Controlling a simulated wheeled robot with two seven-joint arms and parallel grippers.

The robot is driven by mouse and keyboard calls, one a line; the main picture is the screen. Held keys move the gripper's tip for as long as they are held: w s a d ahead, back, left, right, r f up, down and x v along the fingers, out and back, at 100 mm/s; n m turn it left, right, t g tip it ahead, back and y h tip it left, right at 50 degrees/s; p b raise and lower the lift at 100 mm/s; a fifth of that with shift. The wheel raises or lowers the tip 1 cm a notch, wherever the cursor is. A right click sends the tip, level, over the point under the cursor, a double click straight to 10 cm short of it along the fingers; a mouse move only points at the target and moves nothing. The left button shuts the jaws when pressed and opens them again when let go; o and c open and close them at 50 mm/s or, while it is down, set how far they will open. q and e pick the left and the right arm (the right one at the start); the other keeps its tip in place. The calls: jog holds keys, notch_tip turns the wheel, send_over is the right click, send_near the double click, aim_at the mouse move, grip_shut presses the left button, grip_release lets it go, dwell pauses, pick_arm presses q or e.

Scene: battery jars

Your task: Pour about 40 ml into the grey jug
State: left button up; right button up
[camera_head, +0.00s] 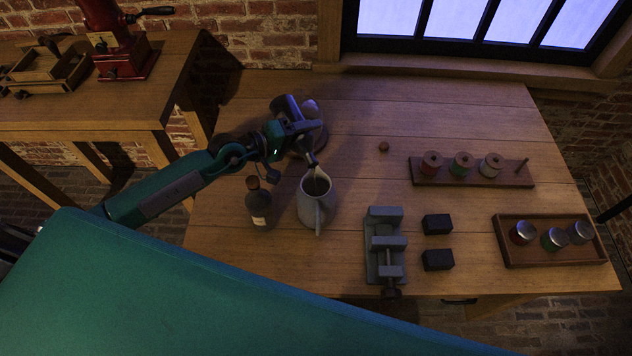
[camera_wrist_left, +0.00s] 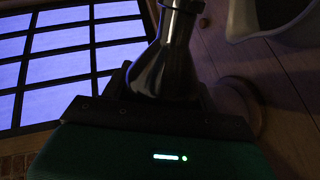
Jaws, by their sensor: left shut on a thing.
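The grey jug (camera_head: 312,208) stands upright on the wooden table, its handle toward the front. Part of it shows at the top right of the left wrist view (camera_wrist_left: 246,22). My left gripper (camera_head: 290,130) is shut on a dark, glossy narrow-necked bottle (camera_wrist_left: 165,68), behind and slightly left of the jug. In the head view, the bottle's neck (camera_head: 310,157) tilts down toward the jug's mouth. Whether liquid is flowing, and the level in the jug, I cannot tell. My right gripper is not in view.
A brown stoppered bottle (camera_head: 259,210) stands close left of the jug. A grey vise (camera_head: 385,242) and two black blocks (camera_head: 437,225) are to the right. Farther right are a spool rack (camera_head: 470,178) and a tray of jars (camera_head: 552,262).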

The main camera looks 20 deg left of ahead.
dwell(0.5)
pick_arm(q)
jog(key=shift+w+a+r+n, duration=0.15)
jog(key=shift+r+n, duration=0.1)
jog(key=shift+n, duration=0.15)
jog(key=shift+f+n+b, duration=0.5)
jog(key=shift+f+b, duration=0.2)
jog(key=shift+f, duration=0.15)
jog(key=shift+w+r+n+g+h, duration=0.1)
jog(key=shift+r+n+g+h, duration=0.1)
jog(key=shift+n+g+h, duration=0.1)
jog(key=shift+p, duration=0.3)
jog(key=shift+r+n+p, duration=0.2)
jog(key=shift+n+p, duration=0.1)
jog(key=shift+n, duration=0.1)
jog(key=shift+f+n+g+h, duration=0.2)
jog(key=shift+n+g+h, duration=0.1)
jog(key=shift+f, duration=0.1)
